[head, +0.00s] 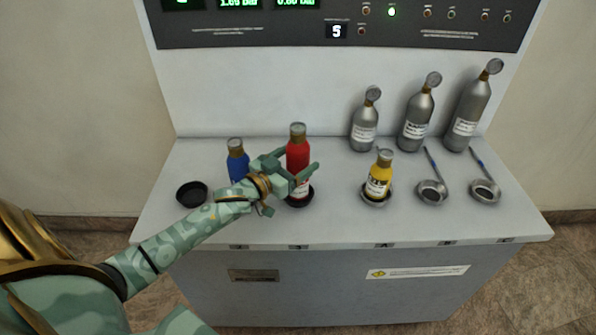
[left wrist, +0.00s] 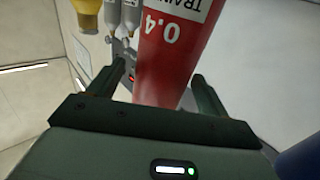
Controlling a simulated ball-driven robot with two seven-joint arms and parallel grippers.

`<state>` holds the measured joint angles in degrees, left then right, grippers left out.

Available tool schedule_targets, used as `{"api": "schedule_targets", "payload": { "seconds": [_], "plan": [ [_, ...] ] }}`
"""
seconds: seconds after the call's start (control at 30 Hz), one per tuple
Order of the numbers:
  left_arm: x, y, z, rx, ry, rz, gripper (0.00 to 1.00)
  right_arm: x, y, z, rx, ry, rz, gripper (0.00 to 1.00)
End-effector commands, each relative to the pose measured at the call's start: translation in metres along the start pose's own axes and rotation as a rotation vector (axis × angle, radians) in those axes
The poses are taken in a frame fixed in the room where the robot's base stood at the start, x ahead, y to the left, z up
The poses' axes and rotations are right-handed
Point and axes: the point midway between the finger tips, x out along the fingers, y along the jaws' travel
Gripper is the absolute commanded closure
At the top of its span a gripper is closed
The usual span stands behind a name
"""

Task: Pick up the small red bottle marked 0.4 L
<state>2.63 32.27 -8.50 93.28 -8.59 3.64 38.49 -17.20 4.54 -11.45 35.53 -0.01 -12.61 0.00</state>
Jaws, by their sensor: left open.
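The small red bottle (head: 297,150) stands upright in a dark round holder (head: 301,202) on the bench. In the left wrist view the red bottle (left wrist: 172,62) shows the mark 0.4 on its label and rises between the two fingers. My left gripper (head: 296,164) is open, with one finger on each side of the red bottle. In the left wrist view both dark fingers of the left gripper (left wrist: 160,88) show, and I cannot tell whether either touches the bottle. My right gripper is not in view.
A blue bottle (head: 236,160) stands close to the left, partly behind my gripper. An empty dark holder (head: 191,194) is farther left. A yellow bottle (head: 378,181) stands to the right, with several grey cylinders (head: 364,128) behind. Two empty metal holders (head: 432,191) are at the right.

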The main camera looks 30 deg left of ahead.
Motion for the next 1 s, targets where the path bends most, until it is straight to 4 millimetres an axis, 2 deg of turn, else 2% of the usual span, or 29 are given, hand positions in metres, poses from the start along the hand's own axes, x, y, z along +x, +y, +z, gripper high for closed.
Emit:
{"api": "schedule_targets", "payload": {
  "seconds": [0.03,0.17,0.4,0.43,0.6,0.67,1.0],
  "plan": [
    [0.009,-0.002,0.0,0.003,0.002,-0.001,0.22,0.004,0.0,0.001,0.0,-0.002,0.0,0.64],
    [0.025,-0.001,0.001,-0.001,0.001,0.0,0.22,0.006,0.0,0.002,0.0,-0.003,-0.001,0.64],
    [0.028,-0.001,0.0,-0.001,0.0,0.0,0.22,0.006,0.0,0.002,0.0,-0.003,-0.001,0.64],
    [0.028,-0.001,0.0,-0.001,0.0,0.0,0.25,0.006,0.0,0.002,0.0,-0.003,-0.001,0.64],
    [0.028,-0.001,0.0,-0.001,0.0,0.0,0.72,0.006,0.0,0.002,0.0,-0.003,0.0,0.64],
    [0.028,-0.001,0.0,-0.001,0.0,0.0,0.88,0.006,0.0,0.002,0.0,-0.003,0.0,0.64],
    [0.028,-0.001,-0.008,0.001,0.003,0.001,0.88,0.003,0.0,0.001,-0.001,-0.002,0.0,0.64]
  ]
}}
